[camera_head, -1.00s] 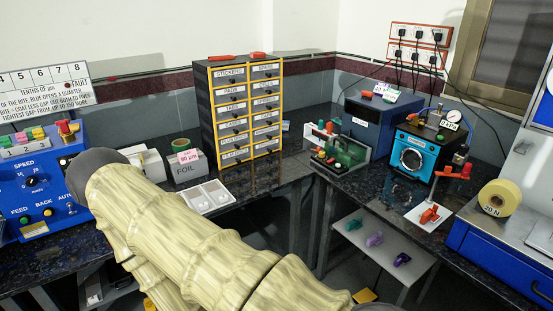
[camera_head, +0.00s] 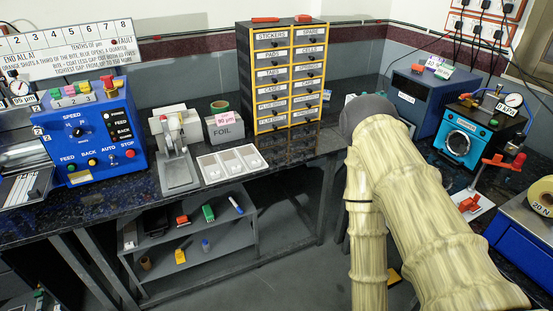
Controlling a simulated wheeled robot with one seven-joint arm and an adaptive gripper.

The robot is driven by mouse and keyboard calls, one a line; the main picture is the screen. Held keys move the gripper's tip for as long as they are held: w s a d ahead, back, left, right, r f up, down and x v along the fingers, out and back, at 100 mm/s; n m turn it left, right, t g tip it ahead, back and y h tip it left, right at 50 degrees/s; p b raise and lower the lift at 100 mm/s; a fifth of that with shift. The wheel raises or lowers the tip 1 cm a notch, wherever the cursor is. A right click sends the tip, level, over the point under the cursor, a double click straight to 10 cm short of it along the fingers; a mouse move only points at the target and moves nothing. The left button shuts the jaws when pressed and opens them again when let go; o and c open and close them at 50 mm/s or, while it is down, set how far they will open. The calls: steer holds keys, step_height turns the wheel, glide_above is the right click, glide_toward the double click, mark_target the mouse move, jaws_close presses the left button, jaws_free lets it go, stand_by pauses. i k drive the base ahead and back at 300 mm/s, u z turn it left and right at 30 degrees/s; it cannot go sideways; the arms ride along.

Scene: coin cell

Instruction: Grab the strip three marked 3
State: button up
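Several pale strips (camera_head: 22,188) lie side by side at the left edge, on the bench beside the blue machine. Their marks are too small to read, so I cannot tell which is marked 3. The blue machine (camera_head: 95,128) has FEED, BACK, AUTO and STOP buttons and a "2" plate on top. My arm (camera_head: 400,200) crosses the right of the view, with its dark grey joint above the bench corner. My gripper is not in view.
A grey press (camera_head: 176,165), a foil box (camera_head: 224,127) and a white tray (camera_head: 229,178) stand right of the machine. A drawer cabinet (camera_head: 245,80) stands behind. A lower shelf (camera_head: 190,254) holds small items. The floor in the middle is clear.

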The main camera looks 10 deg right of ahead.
mark_target(252, 160)
steer(key=z, duration=0.45)
steer(key=k, duration=0.55)
steer(key=z, duration=0.75)
steer(key=i, duration=0.4)
steer(key=u, duration=0.7)
steer(key=i, duration=0.7)
steer(key=u, duration=0.85)
